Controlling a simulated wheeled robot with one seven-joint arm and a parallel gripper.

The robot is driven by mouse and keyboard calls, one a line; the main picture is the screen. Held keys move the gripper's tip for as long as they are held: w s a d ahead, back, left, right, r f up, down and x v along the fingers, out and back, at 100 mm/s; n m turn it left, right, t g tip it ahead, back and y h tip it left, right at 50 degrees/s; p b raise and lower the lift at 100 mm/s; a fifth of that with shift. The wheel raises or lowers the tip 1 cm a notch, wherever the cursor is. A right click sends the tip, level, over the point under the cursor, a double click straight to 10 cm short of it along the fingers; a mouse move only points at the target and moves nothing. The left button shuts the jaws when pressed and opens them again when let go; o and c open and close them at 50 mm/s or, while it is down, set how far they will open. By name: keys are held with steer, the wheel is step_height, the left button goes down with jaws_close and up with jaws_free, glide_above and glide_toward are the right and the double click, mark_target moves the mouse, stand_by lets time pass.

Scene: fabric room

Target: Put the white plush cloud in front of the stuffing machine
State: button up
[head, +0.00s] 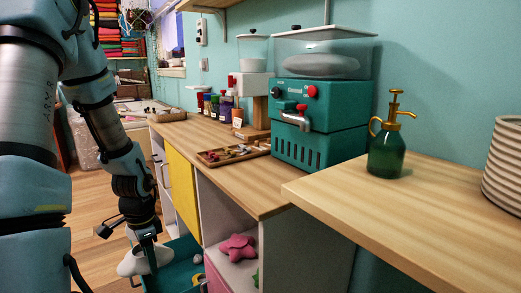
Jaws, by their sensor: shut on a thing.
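The white plush cloud (133,264) shows low at the lower left, at the end of my arm. My gripper (148,243) points down and is shut on it. The cloud is at the teal drawer or bin (180,262) below the counter; whether it touches it I cannot tell. The stuffing machine (318,122) is a teal box with a clear hopper of white filling, a metal spout and red knobs. It stands on the wooden counter (235,185), up and to the right of my gripper.
A wooden tray (233,155) of small items lies left of the machine, with several bottles (225,105) behind. A pink plush star (238,246) sits in the open shelf below. A green pump bottle (387,150) and stacked plates (505,165) stand on the right surface. The counter's front is bare.

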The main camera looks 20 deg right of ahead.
steer(key=s+d+r+m+p, duration=0.2)
steer(key=r+m+p, duration=0.3)
steer(key=r+p, duration=0.1)
steer(key=s+d+r+m+p, duration=0.2)
steer(key=r+m+p, duration=0.4)
steer(key=r, duration=0.3)
steer(key=s+d+r+m+p, duration=0.3)
steer(key=d+r+m+p, duration=0.1)
steer(key=r+m+p, duration=0.2)
steer(key=shift+d+r+p, duration=0.15)
steer(key=shift+r+p, duration=0.5)
steer(key=shift+d, duration=0.1)
steer(key=p, duration=0.4)
glide_toward(249, 185)
steer(key=f, duration=0.5)
steer(key=shift+d+f, duration=0.1)
steer(key=shift+d, duration=0.1)
steer(key=shift+a+f+p, duration=0.15)
steer(key=shift+f+p, duration=0.15)
steer(key=shift+f, duration=0.1)
steer(key=shift+f, duration=0.1)
steer(key=o, duration=1)
steer(key=shift+c, duration=0.2)
